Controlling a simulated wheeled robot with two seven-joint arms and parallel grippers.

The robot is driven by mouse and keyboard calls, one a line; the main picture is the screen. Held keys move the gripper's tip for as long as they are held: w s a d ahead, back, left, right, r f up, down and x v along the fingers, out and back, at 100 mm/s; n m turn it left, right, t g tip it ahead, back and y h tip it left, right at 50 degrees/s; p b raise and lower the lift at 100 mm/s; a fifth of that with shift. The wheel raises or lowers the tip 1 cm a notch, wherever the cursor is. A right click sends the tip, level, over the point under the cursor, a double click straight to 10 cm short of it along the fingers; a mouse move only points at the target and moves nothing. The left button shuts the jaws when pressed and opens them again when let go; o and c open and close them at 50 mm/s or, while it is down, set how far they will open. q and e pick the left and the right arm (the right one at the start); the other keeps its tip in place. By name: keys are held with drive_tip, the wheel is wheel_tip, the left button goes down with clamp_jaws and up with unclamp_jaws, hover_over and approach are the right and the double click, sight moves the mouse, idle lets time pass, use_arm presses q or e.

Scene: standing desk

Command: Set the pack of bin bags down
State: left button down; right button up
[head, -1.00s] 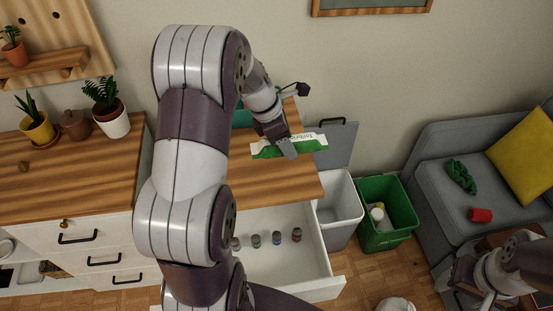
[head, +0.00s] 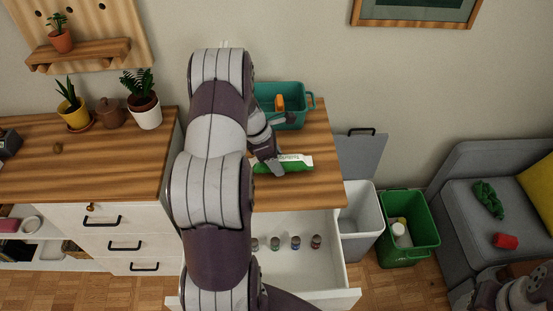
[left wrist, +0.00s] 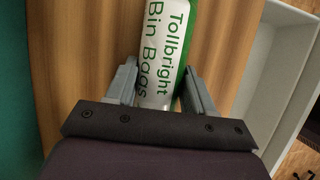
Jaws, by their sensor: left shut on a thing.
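I cannot tell whether the pack touches the wood. Part of my right arm shows at the bottom right of the head view; its gripper does not show clearly.
A teal basket (head: 295,119) with an orange item stands behind the pack. Below is an open drawer (head: 315,265) with several small jars. A grey bin (head: 360,222) with raised lid and a green bin (head: 425,235) stand right. Bare wood lies in front of the pack.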

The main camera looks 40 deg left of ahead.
use_arm(q)
drive_tip(key=shift+c, duration=2)
unclamp_jaws()
drive_tip(key=shift+f, duration=0.1)
